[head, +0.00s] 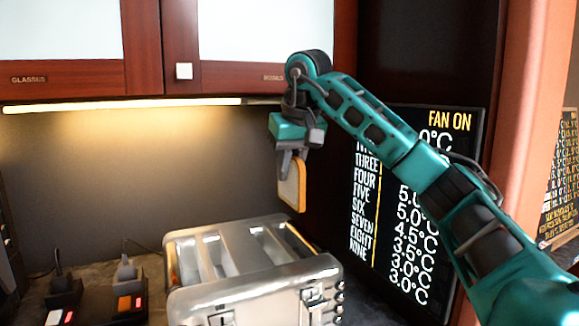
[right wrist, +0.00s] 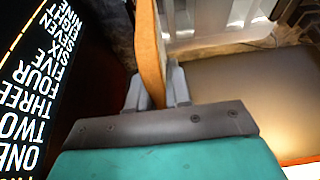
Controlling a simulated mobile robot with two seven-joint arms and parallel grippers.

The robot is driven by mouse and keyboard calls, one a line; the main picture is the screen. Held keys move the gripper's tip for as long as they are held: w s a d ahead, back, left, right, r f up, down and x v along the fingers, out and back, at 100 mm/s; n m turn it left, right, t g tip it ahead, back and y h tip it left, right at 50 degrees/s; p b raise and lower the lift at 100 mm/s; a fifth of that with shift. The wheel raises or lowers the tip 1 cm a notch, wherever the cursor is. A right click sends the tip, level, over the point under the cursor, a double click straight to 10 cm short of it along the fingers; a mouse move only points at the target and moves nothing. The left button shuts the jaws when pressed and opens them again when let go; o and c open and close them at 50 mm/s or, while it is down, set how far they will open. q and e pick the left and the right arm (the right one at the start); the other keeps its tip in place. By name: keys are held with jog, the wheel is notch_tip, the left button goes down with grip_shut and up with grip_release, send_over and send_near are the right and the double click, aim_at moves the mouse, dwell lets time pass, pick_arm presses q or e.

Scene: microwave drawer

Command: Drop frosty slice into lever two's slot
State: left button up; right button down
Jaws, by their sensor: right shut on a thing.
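My right gripper (head: 289,160) is shut on a bread slice (head: 293,187) with a brown crust and pale face. The slice hangs upright in the air, above and apart from the silver toaster (head: 319,268), over its back right part. In the right wrist view my right gripper (right wrist: 158,84) shows both fingers against the slice (right wrist: 149,48), seen edge-on. The toaster's top has several long slots, and levers (head: 312,302) are on its front face. I cannot read any lever number or tell frost on the slice. My left gripper is out of view.
A black board (head: 420,200) with numbered temperatures and "FAN ON" stands right of the toaster. Dark devices with plugs and red lights (head: 125,300) sit at the lower left.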

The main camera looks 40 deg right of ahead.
aim_at(290, 194)
jog(key=shift+f+b, duration=1.35)
jog(key=shift+f, duration=1.55)
jog(key=shift+p, duration=0.3)
jog(key=shift+p, duration=0.45)
jog(key=shift+p, duration=0.3)
